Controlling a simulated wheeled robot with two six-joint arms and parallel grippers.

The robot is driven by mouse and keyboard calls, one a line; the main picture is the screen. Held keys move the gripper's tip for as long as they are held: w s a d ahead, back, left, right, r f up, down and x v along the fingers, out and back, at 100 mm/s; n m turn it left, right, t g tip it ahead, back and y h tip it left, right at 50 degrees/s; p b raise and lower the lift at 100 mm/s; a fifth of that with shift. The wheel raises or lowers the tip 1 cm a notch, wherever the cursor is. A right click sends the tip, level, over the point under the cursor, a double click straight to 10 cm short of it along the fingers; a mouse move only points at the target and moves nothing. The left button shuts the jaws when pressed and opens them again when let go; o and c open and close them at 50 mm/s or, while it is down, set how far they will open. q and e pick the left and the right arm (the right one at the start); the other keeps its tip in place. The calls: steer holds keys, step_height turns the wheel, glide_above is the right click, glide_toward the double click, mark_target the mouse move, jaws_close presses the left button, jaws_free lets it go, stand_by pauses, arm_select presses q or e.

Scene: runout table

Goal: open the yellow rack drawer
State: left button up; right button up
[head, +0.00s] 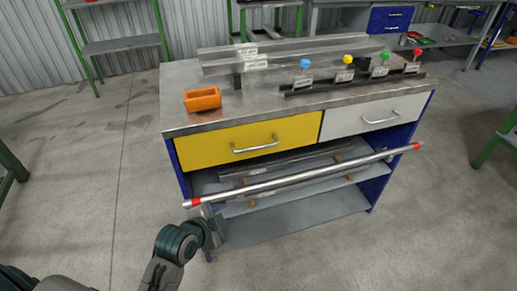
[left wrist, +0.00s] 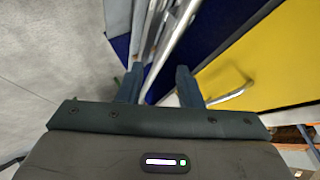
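The yellow drawer (head: 215,149) is at the left of the table front and looks shut. Its silver bar handle (head: 255,147) is at the middle of its front. The left wrist view shows the yellow front (left wrist: 255,60) at right, with the handle (left wrist: 232,95) just right of the right finger. My left gripper (head: 208,212) is below and left of the handle, by the left end of a long rail. In the left wrist view the fingers (left wrist: 158,85) stand apart, with a silver rod seen between them; I cannot tell whether they touch it. My right gripper is not in view.
The long silver rail (head: 300,177) with red ends runs across the table front below the drawers. A white drawer (head: 360,116) is to the right. An orange block (head: 202,99), metal bars (head: 290,52) and coloured knobs lie on top. Bare floor (head: 90,180) is at left.

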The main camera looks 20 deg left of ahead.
mark_target(259, 147)
arm_select(q)
steer(key=w+d+r+m+t+h, duration=0.1)
steer(key=w+d+r+m+t, duration=0.1)
steer(key=w+r+m+t, duration=0.6)
steer(key=w+g, duration=0.1)
steer(key=w, duration=0.3)
steer(key=w+d, duration=0.1)
steer(key=w, duration=0.4)
steer(key=w+n+g+p, duration=0.1)
steer(key=w, duration=0.3)
steer(key=shift+w+d+f+g, duration=0.3)
steer(key=shift+w+d+f, duration=0.05)
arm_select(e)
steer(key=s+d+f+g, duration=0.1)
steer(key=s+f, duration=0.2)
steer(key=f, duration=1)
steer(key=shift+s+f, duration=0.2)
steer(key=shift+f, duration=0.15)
arm_select(q)
jaws_close()
